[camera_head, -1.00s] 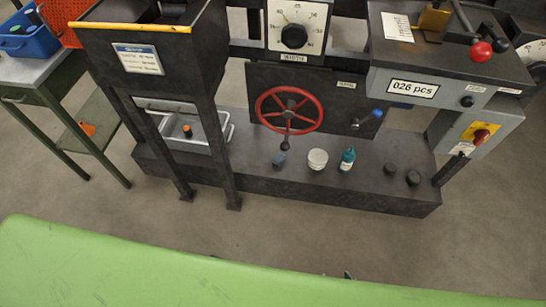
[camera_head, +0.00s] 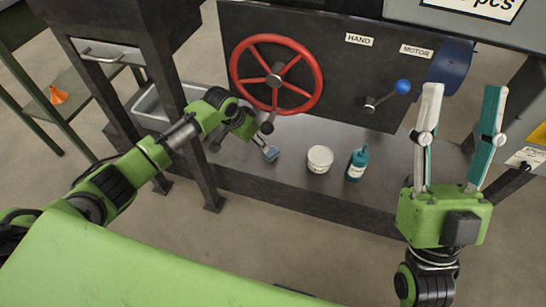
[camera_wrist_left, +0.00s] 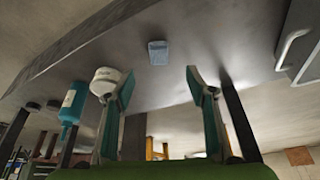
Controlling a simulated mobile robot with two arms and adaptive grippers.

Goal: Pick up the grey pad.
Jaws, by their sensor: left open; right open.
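The grey pad (camera_head: 272,154) is a small blue-grey block lying on the dark machine ledge (camera_head: 335,192), below the red handwheel. My left gripper (camera_head: 262,143) reaches in from the left, its fingers close to the pad and partly hiding it. In the left wrist view, the pad (camera_wrist_left: 157,52) lies beyond the fingertips, in line with the gap between the open fingers (camera_wrist_left: 160,76); nothing is held. Whether a fingertip touches it, I cannot tell. My right gripper (camera_head: 463,92) is open, empty and raised at the right, fingers pointing up.
A white tub (camera_head: 319,160) and a teal bottle (camera_head: 357,163) stand right of the pad. The red handwheel (camera_head: 312,97) and its knob are just above my left gripper. A dark frame leg (camera_head: 190,140) and a grey bin (camera_head: 150,119) are at the left.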

